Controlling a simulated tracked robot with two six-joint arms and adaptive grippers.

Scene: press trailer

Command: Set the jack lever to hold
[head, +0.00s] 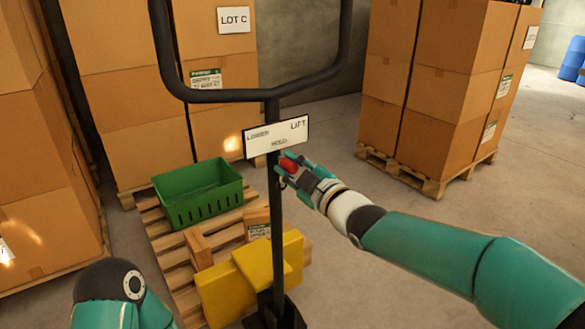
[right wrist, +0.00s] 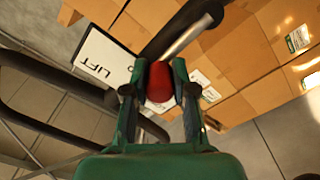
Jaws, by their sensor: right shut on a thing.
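The jack lever's red knob (head: 289,164) is just below the white label plate (head: 262,146), which reads LOWER, HOLD and LIFT. The knob is under the right half of the plate, just right of the word HOLD. My right gripper (head: 287,170) is shut on the knob, coming from the right. In the right wrist view the red knob (right wrist: 159,82) sits between both fingers, and the plate (right wrist: 100,62) shows LIFT beside it. The lever's stem is mostly hidden. The black jack handle (head: 272,110) stands upright behind the plate. My left gripper is out of view.
The yellow jack body (head: 225,292) stands at the handle's foot. A green crate (head: 205,205) and small boxes (head: 198,248) rest on a wooden pallet (head: 165,240). Tall carton stacks stand left, behind and right (head: 430,90). Bare floor (head: 335,130) lies between.

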